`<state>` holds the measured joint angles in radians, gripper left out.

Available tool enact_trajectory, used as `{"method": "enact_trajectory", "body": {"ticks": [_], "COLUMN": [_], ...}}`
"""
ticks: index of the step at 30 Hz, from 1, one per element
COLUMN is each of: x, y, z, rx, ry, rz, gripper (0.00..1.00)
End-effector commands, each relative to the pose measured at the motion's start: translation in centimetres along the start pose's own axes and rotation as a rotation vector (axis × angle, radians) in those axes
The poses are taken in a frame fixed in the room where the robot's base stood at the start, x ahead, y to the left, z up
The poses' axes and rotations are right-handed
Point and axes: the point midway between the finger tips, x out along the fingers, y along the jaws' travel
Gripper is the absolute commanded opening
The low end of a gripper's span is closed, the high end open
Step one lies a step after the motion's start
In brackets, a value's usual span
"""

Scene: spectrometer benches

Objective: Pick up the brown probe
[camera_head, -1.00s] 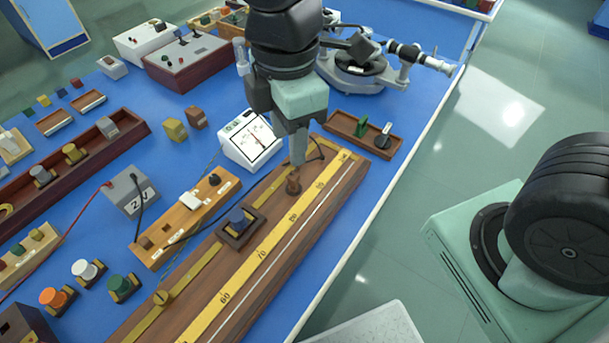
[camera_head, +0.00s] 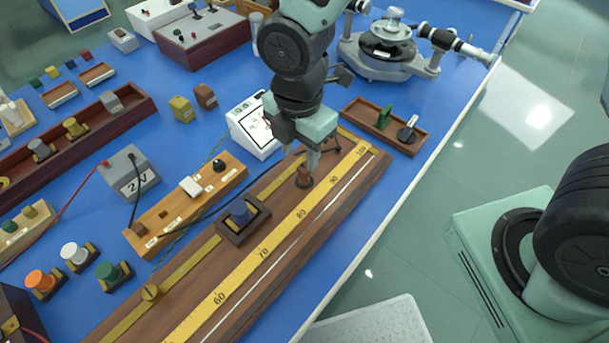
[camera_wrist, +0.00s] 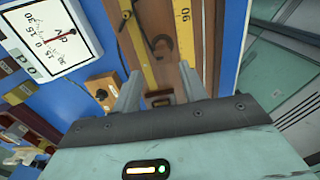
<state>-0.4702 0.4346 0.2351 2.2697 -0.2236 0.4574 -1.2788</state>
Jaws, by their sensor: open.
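The brown probe (camera_head: 304,179) stands small and upright on the long wooden scale board (camera_head: 215,313), beside the yellow scale strip near the 90 mark. My gripper (camera_head: 307,158) is open and points down just above and behind the probe, overlapping its top in the head view. I cannot tell whether a finger touches it. In the wrist view my two fingers (camera_wrist: 160,86) stand apart over the board, with a small brownish object low between them. I cannot tell whether that is the probe. Nothing is visibly gripped.
A white meter (camera_head: 250,128) stands left of my gripper. A wooden tray (camera_head: 402,140) with a green piece lies to the right. A dark slider with a blue knob (camera_head: 240,211) sits on the board. A spectrometer (camera_head: 388,50) stands behind. Dark wires cross the board.

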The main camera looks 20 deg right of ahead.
Motion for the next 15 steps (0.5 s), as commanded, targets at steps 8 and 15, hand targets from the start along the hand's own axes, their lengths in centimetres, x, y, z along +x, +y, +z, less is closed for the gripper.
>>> {"method": "enact_trajectory", "body": {"ticks": [8,15], "x": [2.2,5.5], "y": [-0.4,-0.7], "z": [0.3,0.6], "rx": [0.001,-0.001], "ry": [-0.001,0.000], "rz": [-0.005,-0.004], "gripper": [0.43,0.43]}}
